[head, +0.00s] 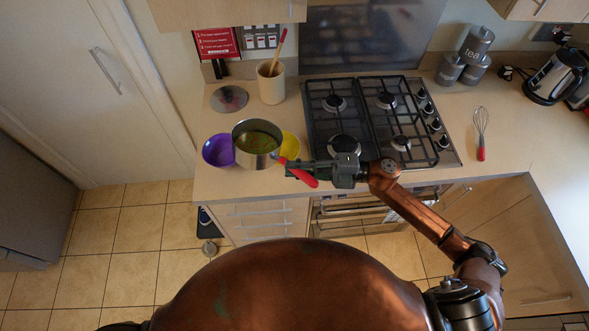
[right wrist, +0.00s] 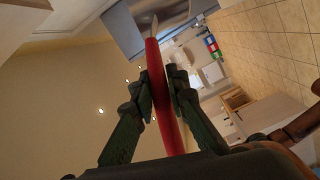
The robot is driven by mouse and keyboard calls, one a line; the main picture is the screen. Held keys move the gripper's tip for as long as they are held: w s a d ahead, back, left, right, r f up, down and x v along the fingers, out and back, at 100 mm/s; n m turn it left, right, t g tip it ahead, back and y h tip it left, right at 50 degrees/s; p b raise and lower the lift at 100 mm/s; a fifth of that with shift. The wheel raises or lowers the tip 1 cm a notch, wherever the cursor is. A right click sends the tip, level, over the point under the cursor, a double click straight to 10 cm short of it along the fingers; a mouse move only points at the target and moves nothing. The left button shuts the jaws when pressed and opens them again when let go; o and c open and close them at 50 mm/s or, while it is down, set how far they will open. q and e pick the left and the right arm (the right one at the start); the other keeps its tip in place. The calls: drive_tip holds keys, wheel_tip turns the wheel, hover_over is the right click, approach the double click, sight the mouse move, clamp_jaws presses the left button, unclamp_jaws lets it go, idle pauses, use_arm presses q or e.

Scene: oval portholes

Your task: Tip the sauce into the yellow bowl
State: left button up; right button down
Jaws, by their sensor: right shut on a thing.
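A steel saucepan (head: 244,158) holds a greenish sauce (head: 257,142) with orange tones. My right gripper (head: 290,168) is shut on its red handle (head: 305,179). The handle also shows between the two fingers in the right wrist view (right wrist: 158,80). The saucepan looks roughly level and hides part of the yellow bowl (head: 291,146), which shows at its right side on the counter. I cannot tell how high the saucepan is above the bowl. My left gripper is not in view.
A purple bowl (head: 216,151) stands just left of the saucepan. The counter's front edge is close.

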drive_tip(key=shift+w+d+f+m+t+y+b, duration=0.15)
drive_tip(key=shift+f+m+y+b, duration=0.2)
drive_tip(key=shift+m+y+b, duration=0.55)
drive_tip(key=shift+w+d+f+m+t+y+b, duration=0.15)
drive_tip(key=shift+f+m+y+b, duration=0.25)
drive_tip(key=shift+b, duration=1)
drive_tip(key=w+d+m+t+b, duration=0.1)
drive_tip(key=w+d+m+t, duration=0.1)
drive_tip(key=m+t, duration=0.5)
drive_tip(key=w+d+m+t+b, duration=0.1)
drive_tip(key=d+m+t, duration=0.3)
drive_tip(key=m+t, duration=0.4)
drive_tip(key=w+m, duration=0.1)
drive_tip(key=m, duration=0.3)
drive_tip(key=shift+w+m+h, duration=0.25)
drive_tip(key=shift+m+h, duration=0.15)
drive_tip(key=shift+d+f, duration=0.1)
drive_tip(key=shift+d, duration=0.05)
idle(3.2)
